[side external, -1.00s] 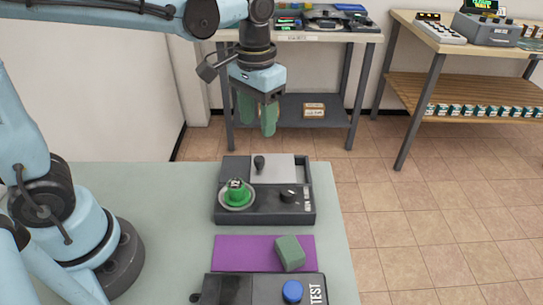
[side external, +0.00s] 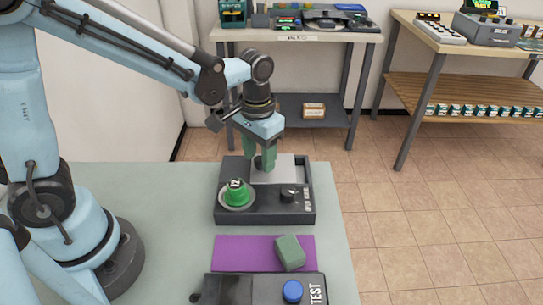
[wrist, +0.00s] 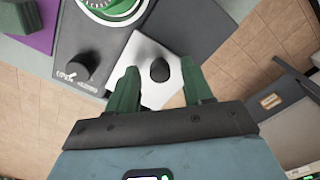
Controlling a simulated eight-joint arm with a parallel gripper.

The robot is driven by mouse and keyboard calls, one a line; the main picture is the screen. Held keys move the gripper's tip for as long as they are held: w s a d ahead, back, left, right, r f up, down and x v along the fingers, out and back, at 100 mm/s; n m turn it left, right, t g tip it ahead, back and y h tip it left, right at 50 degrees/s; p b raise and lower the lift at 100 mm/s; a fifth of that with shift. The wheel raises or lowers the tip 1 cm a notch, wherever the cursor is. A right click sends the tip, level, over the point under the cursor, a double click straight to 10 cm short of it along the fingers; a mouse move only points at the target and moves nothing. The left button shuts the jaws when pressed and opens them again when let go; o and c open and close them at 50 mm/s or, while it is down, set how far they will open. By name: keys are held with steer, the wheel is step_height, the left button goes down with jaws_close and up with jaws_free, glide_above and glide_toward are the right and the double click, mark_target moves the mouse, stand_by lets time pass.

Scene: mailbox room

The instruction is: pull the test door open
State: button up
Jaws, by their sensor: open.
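A dark box labelled TEST (side external: 315,290) with a blue button (side external: 292,291) is at the bottom of the side view, cut off by the frame. A small black knob (side external: 195,298) shows at its left edge; no door on it can be made out. My gripper (side external: 260,160) is over another dark box (side external: 262,206), farther back. This box has a light grey plate (wrist: 135,55) with a black knob (wrist: 159,70). In the wrist view, my green fingers (wrist: 160,76) are open, one on either side of this knob. Contact cannot be told.
The farther box also carries a green button on a round dial (side external: 237,194) and a black dial knob (side external: 289,194). A green block (side external: 290,252) rests on a purple mat (side external: 228,252) between the boxes. Benches stand behind; the table's left part is clear.

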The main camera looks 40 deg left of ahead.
jaws_close()
steer(key=s+a, duration=0.3)
steer(key=shift+s+a, duration=0.25)
steer(key=shift+a, duration=0.05)
stand_by(0.3)
jaws_free()
steer(key=shift+r, duration=0.1)
step_height(320, 180, up, 12)
stand_by(0.8)
